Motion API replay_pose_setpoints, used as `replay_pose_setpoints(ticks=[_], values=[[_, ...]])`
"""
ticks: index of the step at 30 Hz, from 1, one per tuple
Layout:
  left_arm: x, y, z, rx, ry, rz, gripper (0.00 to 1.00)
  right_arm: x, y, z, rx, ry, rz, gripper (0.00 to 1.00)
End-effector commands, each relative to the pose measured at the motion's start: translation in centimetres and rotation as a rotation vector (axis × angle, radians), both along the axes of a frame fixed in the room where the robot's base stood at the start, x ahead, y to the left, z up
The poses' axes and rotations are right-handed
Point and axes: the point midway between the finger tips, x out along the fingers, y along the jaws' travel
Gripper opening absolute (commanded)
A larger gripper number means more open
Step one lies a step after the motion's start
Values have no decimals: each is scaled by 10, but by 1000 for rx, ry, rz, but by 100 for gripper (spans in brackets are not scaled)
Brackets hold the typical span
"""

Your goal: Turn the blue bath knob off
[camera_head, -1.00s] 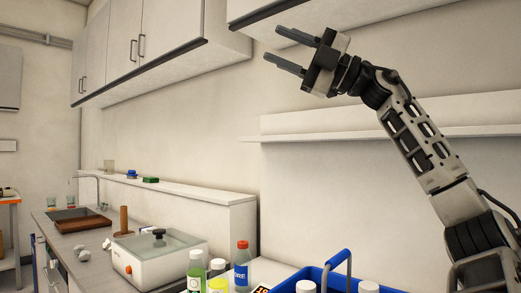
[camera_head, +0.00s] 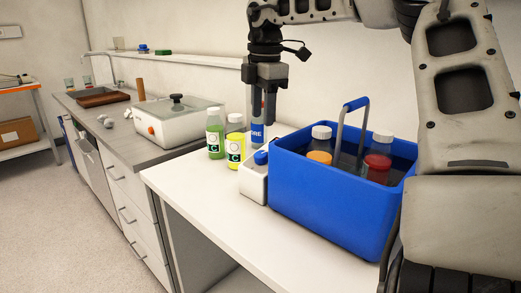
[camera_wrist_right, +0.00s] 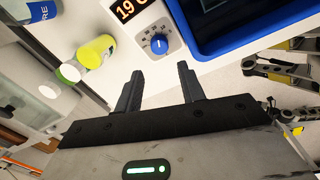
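The blue knob (camera_wrist_right: 159,44) sits on the white control panel of the bath, beside a display (camera_wrist_right: 128,9) reading about 19. A pale mark crosses the knob's face. In the head view the knob (camera_head: 261,157) is on the white box at the left end of the blue bath (camera_head: 325,205). My right gripper (camera_head: 264,112) points down above and behind the knob. In the right wrist view its two fingers (camera_wrist_right: 155,76) are apart, with nothing between them, and the knob lies beyond their tips, not touching. My left gripper is not in view.
Bottles (camera_head: 321,143) stand in the bath under its raised handle (camera_head: 343,125). A green bottle (camera_head: 214,133), a yellow-green one (camera_head: 235,149) and a blue-labelled one (camera_head: 257,128) stand close left of and behind the knob. The front of the white table (camera_head: 205,185) is clear.

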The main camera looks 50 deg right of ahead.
Motion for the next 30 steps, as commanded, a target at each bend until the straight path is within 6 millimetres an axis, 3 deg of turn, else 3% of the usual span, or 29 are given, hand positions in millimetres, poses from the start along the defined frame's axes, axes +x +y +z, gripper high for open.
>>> replay_pose_setpoints(ticks=[6, 12, 18, 27, 30], values=[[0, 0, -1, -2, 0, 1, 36, 3, -1, -50, 3, 3, 1, 39], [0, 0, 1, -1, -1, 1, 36, 6, -2, -82, 2, 0, 1, 39], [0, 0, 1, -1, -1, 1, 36, 8, -3, -98, 1, -2, 1, 39], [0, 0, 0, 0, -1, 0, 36, 8, -3, -100, 1, -3, 1, 39], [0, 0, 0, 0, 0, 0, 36, 8, -3, -99, 1, -3, 1, 14]])
